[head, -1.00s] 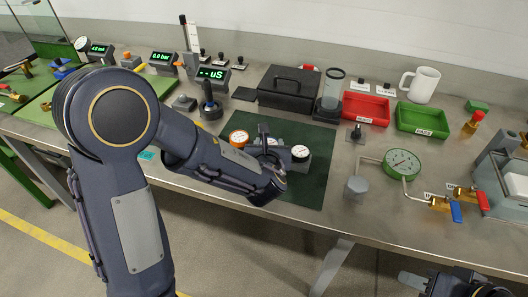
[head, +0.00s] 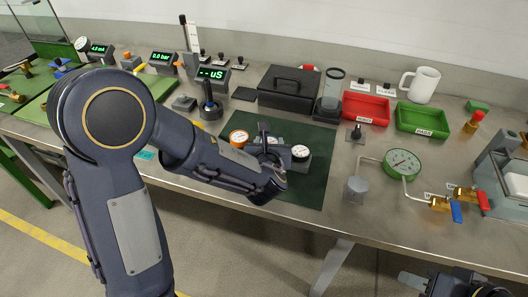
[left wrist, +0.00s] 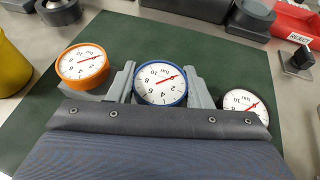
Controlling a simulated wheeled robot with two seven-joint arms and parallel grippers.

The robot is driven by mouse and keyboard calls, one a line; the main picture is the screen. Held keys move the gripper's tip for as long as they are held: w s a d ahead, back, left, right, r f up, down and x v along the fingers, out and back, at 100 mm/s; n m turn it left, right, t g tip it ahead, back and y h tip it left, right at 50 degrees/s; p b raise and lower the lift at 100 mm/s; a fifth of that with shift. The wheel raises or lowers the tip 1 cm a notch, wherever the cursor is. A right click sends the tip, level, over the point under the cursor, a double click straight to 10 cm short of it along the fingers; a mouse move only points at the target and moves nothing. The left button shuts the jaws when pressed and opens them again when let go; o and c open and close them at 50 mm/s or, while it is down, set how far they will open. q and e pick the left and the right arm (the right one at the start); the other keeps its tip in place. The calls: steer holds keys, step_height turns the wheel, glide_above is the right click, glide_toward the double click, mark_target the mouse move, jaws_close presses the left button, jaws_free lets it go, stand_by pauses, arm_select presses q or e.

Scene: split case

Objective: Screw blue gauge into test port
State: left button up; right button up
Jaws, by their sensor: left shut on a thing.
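The blue gauge (left wrist: 161,84), with a white dial and blue rim, sits between an orange-rimmed gauge (left wrist: 83,65) and a black-rimmed gauge (left wrist: 246,106) in the left wrist view. My left gripper (left wrist: 160,72) is shut on the blue gauge, one finger at each side of its rim. In the head view my left gripper (head: 268,158) is over the dark green mat and mostly hides the blue gauge. Part of my right gripper (head: 418,283) shows at the bottom right edge, below the table front; its jaws are unclear. I cannot tell for sure which fitting is the test port.
Behind stand a black case (head: 288,88), a red tray (head: 366,118) and a green tray (head: 422,132).

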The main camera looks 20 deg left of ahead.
arm_select(q)
steer(key=shift+r, duration=0.1)
steer(key=shift+r+p, duration=1.5)
steer(key=shift+r, duration=0.65)
